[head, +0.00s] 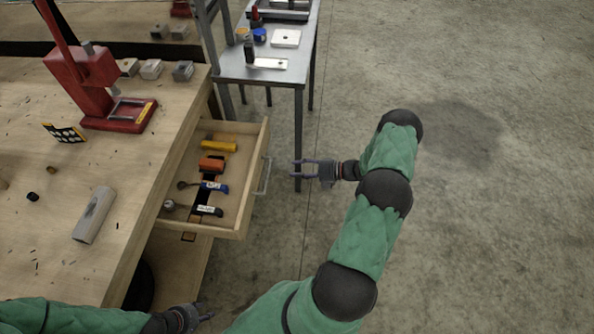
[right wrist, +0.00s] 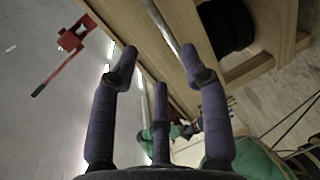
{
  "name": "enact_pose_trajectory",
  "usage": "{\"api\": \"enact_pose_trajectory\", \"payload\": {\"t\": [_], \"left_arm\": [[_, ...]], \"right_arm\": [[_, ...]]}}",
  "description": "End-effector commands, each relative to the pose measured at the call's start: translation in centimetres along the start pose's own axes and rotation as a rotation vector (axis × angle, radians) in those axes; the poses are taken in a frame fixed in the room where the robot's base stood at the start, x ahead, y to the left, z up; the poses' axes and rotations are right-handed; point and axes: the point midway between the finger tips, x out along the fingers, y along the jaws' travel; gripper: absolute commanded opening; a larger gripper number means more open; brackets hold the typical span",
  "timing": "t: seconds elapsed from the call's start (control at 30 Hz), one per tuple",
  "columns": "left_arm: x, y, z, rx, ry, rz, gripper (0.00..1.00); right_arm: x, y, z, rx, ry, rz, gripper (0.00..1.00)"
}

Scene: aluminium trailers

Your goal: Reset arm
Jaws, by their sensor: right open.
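My right gripper (head: 300,168) is open and empty, to the right of the open drawer (head: 228,222). In the head view its fingers point left toward the metal drawer handle (head: 264,176), with a small gap between. In the right wrist view the spread fingers of this gripper (right wrist: 160,62) frame the handle bar (right wrist: 164,28), which runs beyond them; I see nothing held. My right arm reaches forward, bent. My left gripper (head: 203,317) is low at the bottom edge, right of the bench's near end; its finger opening is too small to judge.
The drawer holds a yellow item (head: 219,146), an orange item (head: 211,164) and several tools. The wooden bench (head: 150,190) carries a red press (head: 88,85) and a grey block (head: 94,214). A metal table (head: 270,72) stands behind. The floor at right is clear.

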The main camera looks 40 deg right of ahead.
Motion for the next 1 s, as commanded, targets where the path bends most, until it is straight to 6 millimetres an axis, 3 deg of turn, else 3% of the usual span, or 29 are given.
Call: {"api": "enact_pose_trajectory", "payload": {"t": [0.33, 0.47, 0.57, 0.73, 0.9, 1.0], "left_arm": [[0.0, 0.0, 0.0, 0.000, 0.000, 0.000, 0.40], [0.0, 0.0, 0.0, 0.000, 0.000, 0.000, 0.40], [0.0, 0.0, 0.0, 0.000, 0.000, 0.000, 0.40], [0.0, 0.0, 0.0, 0.000, 0.000, 0.000, 0.40], [0.0, 0.0, 0.0, 0.000, 0.000, 0.000, 0.40], [0.0, 0.0, 0.0, 0.000, 0.000, 0.000, 0.40]], "right_arm": [[0.1, 0.0, -0.1, -0.002, 0.002, -0.001, 0.46], [1.6, -0.7, -1.8, -0.047, 0.058, -0.036, 0.46], [4.1, -1.9, -5.4, -0.157, 0.179, -0.103, 0.46], [8.0, -5.1, -15.2, -0.536, 0.542, -0.218, 0.46], [8.5, -7.8, -23.9, -1.061, 0.971, -0.194, 0.46], [8.1, -8.9, -27.5, -1.399, 1.207, -0.097, 0.46]]}}
